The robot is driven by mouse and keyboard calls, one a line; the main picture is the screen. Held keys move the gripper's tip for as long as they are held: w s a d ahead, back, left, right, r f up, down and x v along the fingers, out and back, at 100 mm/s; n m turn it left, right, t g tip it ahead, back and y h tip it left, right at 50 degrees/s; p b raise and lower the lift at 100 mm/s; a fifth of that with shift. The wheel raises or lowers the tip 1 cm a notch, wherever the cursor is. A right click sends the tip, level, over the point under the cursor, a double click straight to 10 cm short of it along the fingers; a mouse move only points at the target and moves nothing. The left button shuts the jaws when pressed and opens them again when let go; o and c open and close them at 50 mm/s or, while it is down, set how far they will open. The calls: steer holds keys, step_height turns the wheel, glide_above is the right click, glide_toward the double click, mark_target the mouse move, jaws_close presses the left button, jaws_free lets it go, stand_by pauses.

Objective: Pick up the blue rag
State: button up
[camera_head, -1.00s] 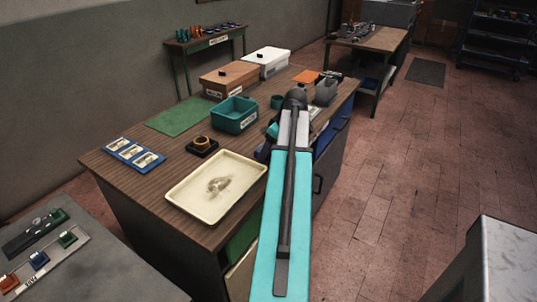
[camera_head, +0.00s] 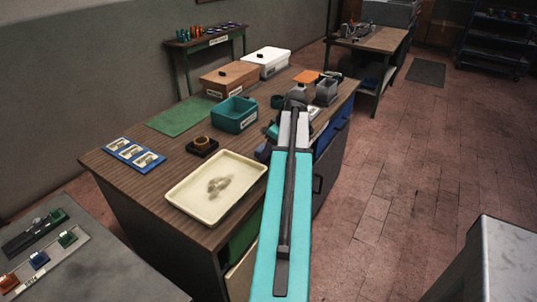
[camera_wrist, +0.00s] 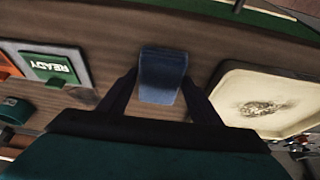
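The blue rag (camera_wrist: 162,78) lies on the brown wooden bench top in the wrist view, folded into a small block shape. My gripper (camera_wrist: 159,82) is open, with its two dark fingers on either side of the rag and the fingertips close to its edges. I cannot tell whether the fingers touch it. In the head view my arm hides most of this spot. A small dark blue patch (camera_head: 264,152), apparently the rag, shows just left of the arm.
A cream tray (camera_head: 190,208) with a smudge lies near. A green READY pad (camera_wrist: 55,65) and an orange pad (camera_wrist: 8,66) flank the other side. Farther along the bench (camera_head: 165,160) are a teal bin (camera_head: 235,125), a black holder (camera_head: 202,152) and a grey container (camera_head: 326,97).

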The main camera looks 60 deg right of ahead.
steer(key=c, duration=0.6)
steer(key=shift+r, duration=0.1)
steer(key=shift+r+b, duration=0.35)
steer(key=shift+r, duration=0.9)
steer(key=shift+s+d+r+b, duration=0.2)
steer(key=shift+s+r+b, duration=0.15)
steer(key=shift+r, duration=0.3)
steer(key=s+d+b, duration=0.1)
steer(key=s, duration=0.3)
steer(key=s+d+r, duration=0.1)
steer(key=s+d, duration=0.1)
steer(key=s, duration=0.3)
steer(key=s+d+b, duration=0.1)
steer(key=s+d, duration=0.1)
steer(key=s, duration=0.3)
steer(key=shift+s+d+r+b, duration=0.15)
steer(key=shift+d+r+b, duration=0.1)
steer(key=shift+b, duration=0.1)
